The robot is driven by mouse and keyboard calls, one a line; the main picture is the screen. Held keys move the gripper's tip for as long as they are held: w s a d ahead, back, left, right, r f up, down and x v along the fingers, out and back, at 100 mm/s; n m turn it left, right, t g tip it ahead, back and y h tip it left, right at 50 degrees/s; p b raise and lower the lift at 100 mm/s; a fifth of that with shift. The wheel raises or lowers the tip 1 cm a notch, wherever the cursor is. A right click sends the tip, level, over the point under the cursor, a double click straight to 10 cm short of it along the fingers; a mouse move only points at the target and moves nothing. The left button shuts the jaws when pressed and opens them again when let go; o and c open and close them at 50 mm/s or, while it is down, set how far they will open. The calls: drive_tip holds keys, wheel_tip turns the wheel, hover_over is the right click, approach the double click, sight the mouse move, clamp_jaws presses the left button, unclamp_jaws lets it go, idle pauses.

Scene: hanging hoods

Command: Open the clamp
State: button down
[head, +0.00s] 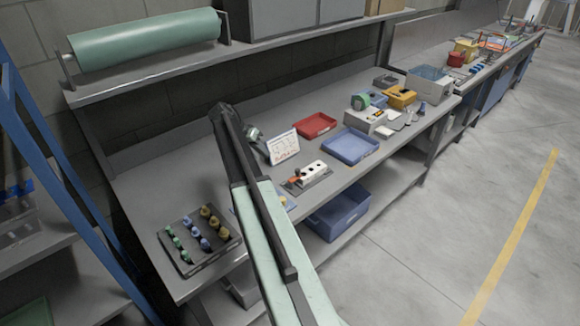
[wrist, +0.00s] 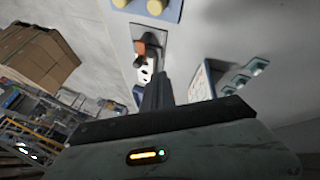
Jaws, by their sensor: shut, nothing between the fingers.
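The clamp looks like a white block with dark holes and an orange-tipped part, on a grey plate. In the head view the clamp (head: 313,170) is on the bench, in front of a small white sign and right of my arm. In the wrist view the clamp (wrist: 146,73) is beyond my fingers, its orange part (wrist: 140,47) above the white block. My gripper (wrist: 158,80) is shut and empty; its fingers overlap part of the clamp in the picture. Contact cannot be told. In the head view I cannot make out my fingers.
The white sign (head: 283,147) stands behind the clamp. A blue tray (head: 349,146) and a red tray (head: 315,125) are to its right. A dark tray of coloured knobs (head: 199,239) is at the left. A shelf with a green roll (head: 146,41) hangs above the bench.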

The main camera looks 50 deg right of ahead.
drive_tip(key=shift+d, duration=0.2)
drive_tip(key=b, duration=0.8)
approach(295, 175)
drive_tip(key=w+f, duration=0.1)
drive_tip(key=w+d+f, duration=0.1)
drive_tip(key=w+f, duration=0.1)
drive_tip(key=shift+d+f, duration=0.1)
drive_tip(key=shift+f, duration=0.15)
drive_tip(key=s, duration=0.1)
drive_tip(key=s+d, duration=0.1)
drive_tip(key=s, duration=0.1)
drive_tip(key=shift+s+d, duration=0.15)
drive_tip(key=shift+d, duration=0.15)
drive_tip(key=shift+s+d, duration=0.25)
drive_tip(key=shift+s, duration=0.1)
